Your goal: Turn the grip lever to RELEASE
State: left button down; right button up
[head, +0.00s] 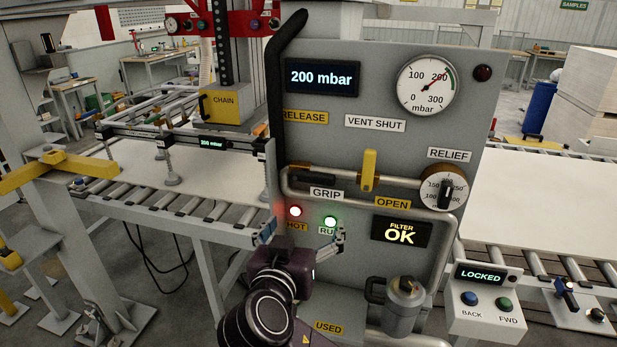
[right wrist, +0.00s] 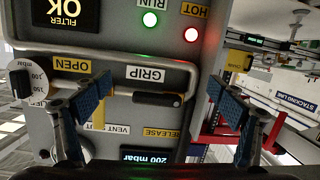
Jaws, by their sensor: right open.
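The grip lever (head: 312,170) is a short black handle on the grey panel, lying about level just above the GRIP label (head: 326,193). It also shows in the right wrist view (right wrist: 157,99), where the picture is upside down. The RELEASE label (head: 305,117) is higher up at the panel's left side. My right gripper (head: 303,237) is open and empty in front of the panel, below the lever. In the right wrist view the lever appears between the two blue-padded fingers, with no visible contact. My left gripper is not in view.
A grey pipe (head: 400,182) runs across the panel near the lever. A yellow valve handle (head: 369,170) stands upright to the right, with the relief knob (head: 445,192) beyond. A thick black hose (head: 276,95) runs down the panel's left edge. A lit red lamp (head: 295,211) and green lamp (head: 330,221) are below.

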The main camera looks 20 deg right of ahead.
jog(key=m+t+h, duration=0.2)
send_near(311, 177)
jog(key=x, duration=0.2)
jog(key=p+x, duration=0.2)
jog(key=x, duration=0.1)
jog(key=p+x, duration=0.2)
jog(key=x, duration=0.1)
jog(key=shift+w+d+r, duration=0.25)
jog(key=shift+w+d, duration=0.05)
jog(key=shift+w+d+f, duration=0.1)
jog(key=shift+w+d, duration=0.05)
jog(key=shift+w, duration=0.15)
jog(key=shift+c, duration=0.2)
